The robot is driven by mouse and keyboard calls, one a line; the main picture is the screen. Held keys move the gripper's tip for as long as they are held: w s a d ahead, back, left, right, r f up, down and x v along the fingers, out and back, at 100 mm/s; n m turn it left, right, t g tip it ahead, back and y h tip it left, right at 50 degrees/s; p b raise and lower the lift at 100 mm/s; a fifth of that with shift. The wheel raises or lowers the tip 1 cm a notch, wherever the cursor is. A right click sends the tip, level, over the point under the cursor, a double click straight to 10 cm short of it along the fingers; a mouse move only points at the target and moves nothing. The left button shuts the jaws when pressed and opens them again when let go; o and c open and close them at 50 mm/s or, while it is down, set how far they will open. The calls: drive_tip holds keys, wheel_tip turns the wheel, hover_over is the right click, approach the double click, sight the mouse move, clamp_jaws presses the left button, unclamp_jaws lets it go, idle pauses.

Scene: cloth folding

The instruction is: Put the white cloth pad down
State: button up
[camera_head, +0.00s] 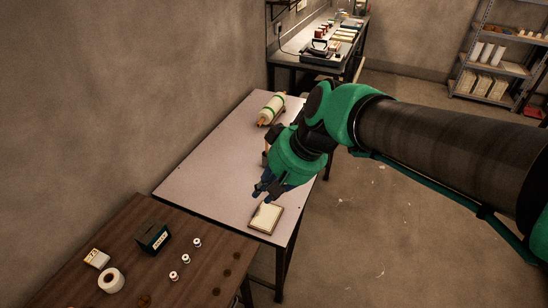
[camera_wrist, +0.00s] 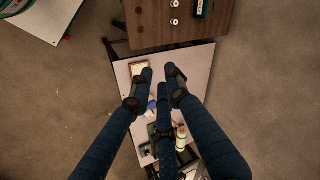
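The white cloth pad (camera_head: 266,218) shows as a flat cream rectangle with a brown edge. It lies at the near right corner of the pale table (camera_head: 215,160). It also shows in the wrist view (camera_wrist: 137,67), partly covered by the left fingertip. My gripper (camera_head: 263,193) is over the table, just beyond the pad in the head view. In the wrist view its three dark blue fingers (camera_wrist: 161,80) are apart at the tips, with nothing seen between them. Whether a fingertip touches the pad is hard to tell.
A rolling pin (camera_head: 272,108) with green bands lies at the table's far end. A brown wooden table (camera_head: 130,240) in front carries a dark box (camera_head: 153,238), a white roll (camera_head: 111,281) and several small white spools.

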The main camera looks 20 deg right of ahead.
drive_tip(key=s+d+r+n+t+h, duration=0.1)
drive_tip(key=s+d+r+h, duration=0.2)
drive_tip(key=s, duration=0.6)
drive_tip(key=shift+d+r+t+h, duration=0.3)
drive_tip(key=shift+d, duration=0.65)
